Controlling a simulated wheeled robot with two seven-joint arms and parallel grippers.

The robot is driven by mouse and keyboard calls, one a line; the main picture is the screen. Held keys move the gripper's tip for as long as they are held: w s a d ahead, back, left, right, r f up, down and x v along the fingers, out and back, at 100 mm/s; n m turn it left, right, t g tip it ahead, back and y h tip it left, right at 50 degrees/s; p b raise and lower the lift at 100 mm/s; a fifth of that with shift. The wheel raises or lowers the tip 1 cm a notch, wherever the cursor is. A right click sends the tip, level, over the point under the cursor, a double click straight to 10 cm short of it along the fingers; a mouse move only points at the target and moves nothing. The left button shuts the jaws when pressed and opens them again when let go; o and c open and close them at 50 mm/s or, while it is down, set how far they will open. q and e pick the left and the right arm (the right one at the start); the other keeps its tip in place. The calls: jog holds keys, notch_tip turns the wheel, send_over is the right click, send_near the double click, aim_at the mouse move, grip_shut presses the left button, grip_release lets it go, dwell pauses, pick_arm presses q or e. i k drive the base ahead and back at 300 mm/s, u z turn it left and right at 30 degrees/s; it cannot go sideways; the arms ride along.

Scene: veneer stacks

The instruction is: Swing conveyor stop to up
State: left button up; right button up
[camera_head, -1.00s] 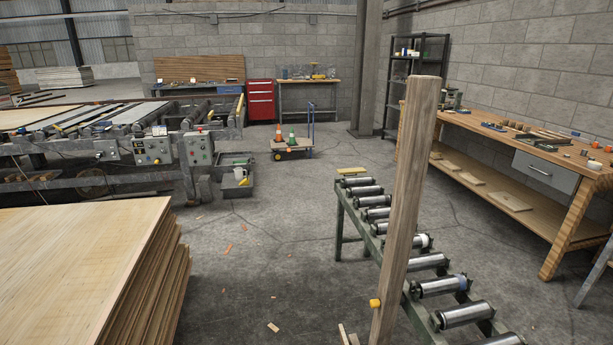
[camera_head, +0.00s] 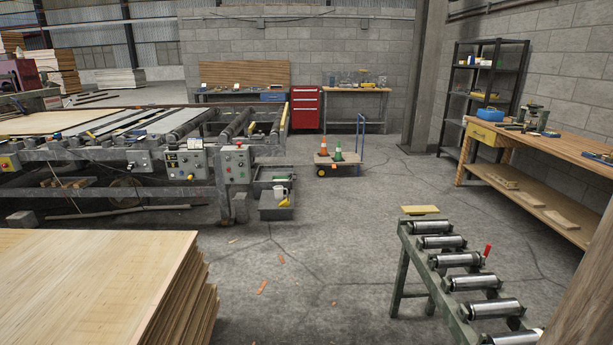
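A roller conveyor (camera_head: 415,259) with a green frame and several metal rollers stands at the lower right in the head view. A yellow plate (camera_head: 419,210) lies about flat at its far end; it looks like the conveyor stop, though I cannot be sure. A small red-tipped lever (camera_head: 487,250) stands up at the right side of the rollers. The conveyor's near end is cut off by the picture edge. Neither gripper is in view.
A wooden post (camera_head: 590,290) fills the lower right corner. A veneer stack (camera_head: 90,285) is at the lower left, with a long machine (camera_head: 120,160) behind it. A workbench (camera_head: 540,145) stands right. Open floor (camera_head: 310,240) lies between stack and conveyor.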

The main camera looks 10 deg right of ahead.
aim_at(412, 209)
jog(key=i, duration=3.3)
jog(key=z, duration=1.8)
